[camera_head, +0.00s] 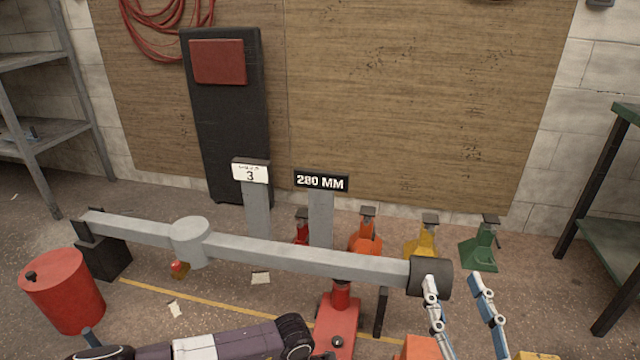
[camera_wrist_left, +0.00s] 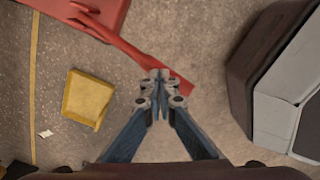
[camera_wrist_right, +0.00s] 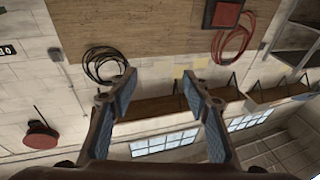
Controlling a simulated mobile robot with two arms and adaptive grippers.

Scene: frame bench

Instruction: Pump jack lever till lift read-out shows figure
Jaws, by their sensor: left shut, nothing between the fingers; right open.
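A red jack (camera_head: 337,325) stands under the long grey beam (camera_head: 310,258). A black plate reading 280 MM (camera_head: 321,181) is behind the beam. Next to it a white plate (camera_head: 250,172) shows a 3 under small unreadable text. In the left wrist view the red jack (camera_wrist_left: 95,10) is at the top and its red lever (camera_wrist_left: 138,52) slants down right to my left gripper (camera_wrist_left: 160,77). That gripper is shut and empty at the lever's end; I cannot tell whether they touch. My right gripper (camera_head: 453,283) is open and empty by the beam's right end, also in its wrist view (camera_wrist_right: 157,80).
Spare red (camera_head: 301,228), orange (camera_head: 366,242), yellow (camera_head: 422,242) and green (camera_head: 480,250) jacks stand behind the beam. A red drum (camera_head: 64,292) is at left, a green bench (camera_head: 610,245) at right. A yellow block (camera_wrist_left: 88,98) lies near my left gripper.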

